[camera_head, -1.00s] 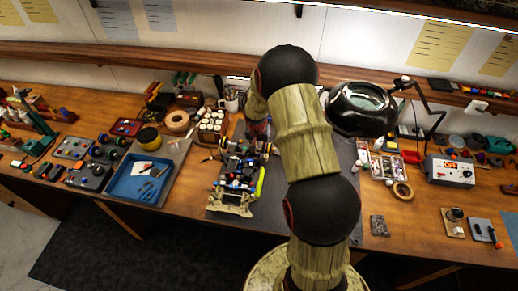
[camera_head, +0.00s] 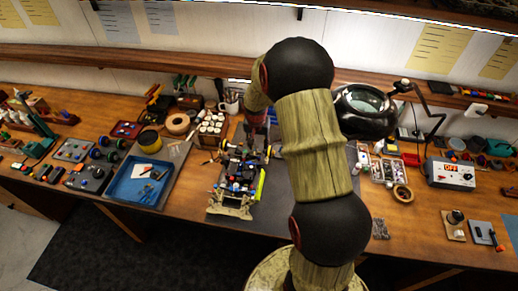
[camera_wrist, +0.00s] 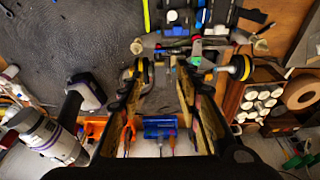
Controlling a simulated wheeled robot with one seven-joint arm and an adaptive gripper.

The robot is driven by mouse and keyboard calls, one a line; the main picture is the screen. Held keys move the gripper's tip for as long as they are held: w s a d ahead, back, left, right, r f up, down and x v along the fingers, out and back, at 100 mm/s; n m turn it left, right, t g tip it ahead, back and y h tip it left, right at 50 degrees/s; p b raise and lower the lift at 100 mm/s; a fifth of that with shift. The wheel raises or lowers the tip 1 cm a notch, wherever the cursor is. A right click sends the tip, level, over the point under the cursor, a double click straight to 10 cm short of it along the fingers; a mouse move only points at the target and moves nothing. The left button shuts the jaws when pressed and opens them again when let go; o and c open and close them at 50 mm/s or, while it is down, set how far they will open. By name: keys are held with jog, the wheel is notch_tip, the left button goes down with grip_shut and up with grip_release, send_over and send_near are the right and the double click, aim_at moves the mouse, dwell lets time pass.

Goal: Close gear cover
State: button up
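The RC car chassis (camera_head: 238,178) lies on the dark mat on the workbench, with a bright yellow-green strip along its right side. In the wrist view the car (camera_wrist: 195,18) is at the top, with yellow-rimmed round parts at its near end. My gripper (camera_wrist: 160,72) is open, its two fingers apart and pointing at that near end. Nothing is clearly held between them. In the head view my gripper is at the car's far end, mostly hidden by my arm. I cannot pick out the gear cover or tell its position.
A blue tray (camera_head: 138,184) lies left of the car. A magnifier lamp (camera_head: 365,108) and a control box (camera_head: 450,173) stand to the right. Jars in a wooden holder (camera_wrist: 262,100) and a tape roll (camera_wrist: 303,92) are close to my gripper. The dark mat (camera_wrist: 80,40) has free room.

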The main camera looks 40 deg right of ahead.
aim_at(261, 151)
jog(key=shift+v, duration=2.35)
jog(key=shift+w+d+r, duration=0.1)
jog(key=shift+d+r, duration=0.05)
jog(key=shift+r, duration=0.05)
jog(key=shift+c, duration=0.8)
jog(key=r+b, duration=0.1)
jog(key=d+r+b, duration=0.1)
jog(key=r+b, duration=0.1)
jog(key=shift+w+d+r, duration=0.1)
jog(key=shift+w+r, duration=0.1)
jog(key=c, duration=0.4)
jog(key=shift+c, duration=0.4)
jog(key=shift+w+d+f, duration=0.1)
jog(key=shift+f, duration=0.3)
jog(key=shift+c, duration=0.6)
jog(key=x, duration=0.3)
jog(key=p+x, duration=0.1)
jog(key=x, duration=0.7)
jog(key=shift+a+f, duration=0.25)
grip_shut()
jog(key=shift+f+p, duration=0.3)
jog(key=shift+f, duration=0.3)
